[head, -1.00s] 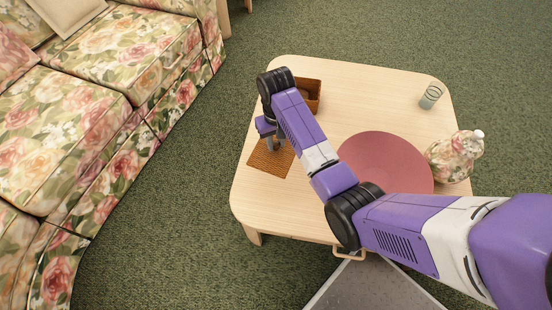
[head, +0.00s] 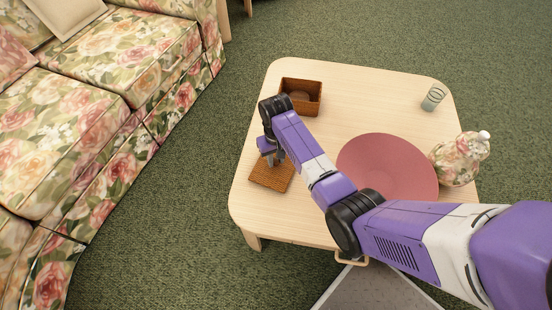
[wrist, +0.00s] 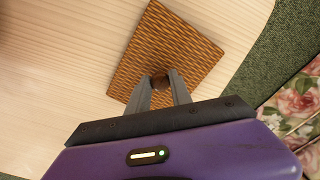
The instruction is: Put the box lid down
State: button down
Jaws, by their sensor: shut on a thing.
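The woven brown box lid (head: 270,178) is at the left front of the pale table in the head view. It also shows in the wrist view (wrist: 178,48) as a flat wicker square with a round dark knob (wrist: 160,81). My gripper (head: 271,161) is above the lid, and in the wrist view its fingers (wrist: 161,88) are shut on the knob. The lid is on or close above the tabletop; I cannot tell which. The open wicker box (head: 315,105) stands behind it, with something dark and round inside.
The pale wooden table (head: 370,95) also holds a round pink mat (head: 390,165), a glass (head: 433,98) and a floral jar (head: 462,160) at the right. A floral sofa (head: 110,90) stands at the left. Bare tabletop lies around the lid.

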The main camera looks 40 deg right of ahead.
jog(key=shift+f, duration=0.15)
jog(key=c, duration=1.1)
grip_release()
jog(key=shift+c, duration=0.2)
